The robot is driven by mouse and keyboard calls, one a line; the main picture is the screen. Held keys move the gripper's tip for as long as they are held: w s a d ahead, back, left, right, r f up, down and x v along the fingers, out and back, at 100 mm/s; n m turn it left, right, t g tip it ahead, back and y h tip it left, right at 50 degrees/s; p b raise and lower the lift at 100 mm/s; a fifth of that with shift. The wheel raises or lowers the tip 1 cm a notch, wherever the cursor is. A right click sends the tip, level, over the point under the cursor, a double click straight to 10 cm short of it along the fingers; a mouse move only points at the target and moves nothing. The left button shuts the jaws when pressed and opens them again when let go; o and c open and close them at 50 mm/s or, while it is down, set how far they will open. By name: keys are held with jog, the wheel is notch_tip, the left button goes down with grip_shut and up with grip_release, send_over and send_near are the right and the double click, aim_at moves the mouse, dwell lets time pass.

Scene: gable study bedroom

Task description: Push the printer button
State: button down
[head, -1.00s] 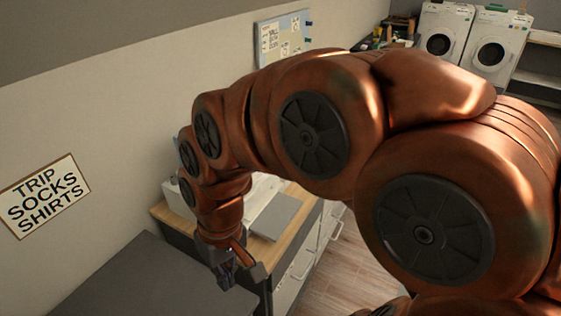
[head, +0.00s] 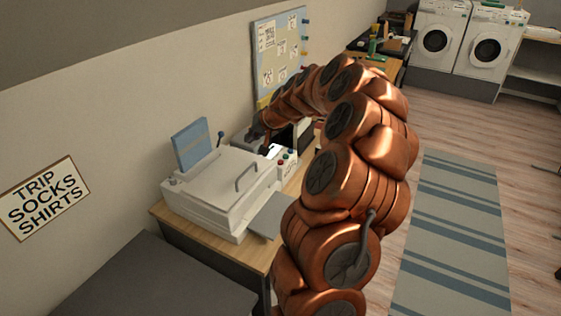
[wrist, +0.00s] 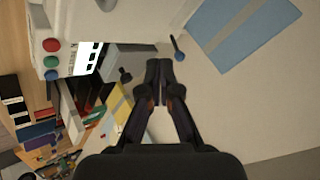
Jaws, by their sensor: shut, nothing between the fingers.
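The white printer (head: 222,190) stands on a wooden-topped counter, with a handle on its lid. Its control panel (head: 285,165) at the right end carries small coloured buttons. In the wrist view the printer (wrist: 130,12) is at the upper left, with a red button (wrist: 51,45), a green button (wrist: 51,61) and a blue button (wrist: 51,75) in a row beside a black-and-white label (wrist: 86,57). My gripper (wrist: 160,68) is shut and empty, to the right of the buttons in that view and apart from them. In the head view my arm arches beyond the printer's right end.
A blue panel (head: 193,144) and a blue-knobbed lever (head: 220,138) rise behind the printer. A grey box (wrist: 127,66) lies left of my gripper. A notice board (head: 281,50) is on the wall. A dark surface (head: 150,280) is in front; striped rug (head: 455,240) covers the right floor.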

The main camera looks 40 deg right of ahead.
jog(key=s+d+f+m+h, duration=0.2)
jog(key=d+f, duration=0.1)
jog(key=d, duration=0.9)
jog(key=shift+t, duration=0.3)
jog(key=shift+a+f, duration=0.1)
jog(key=b, duration=0.2)
send_over(282, 162)
notch_tip(282, 162, down, 7)
jog(key=shift+f+b, duration=0.75)
jog(key=shift+f, duration=0.1)
jog(key=shift+f+b, duration=0.3)
jog(key=shift+b, duration=0.25)
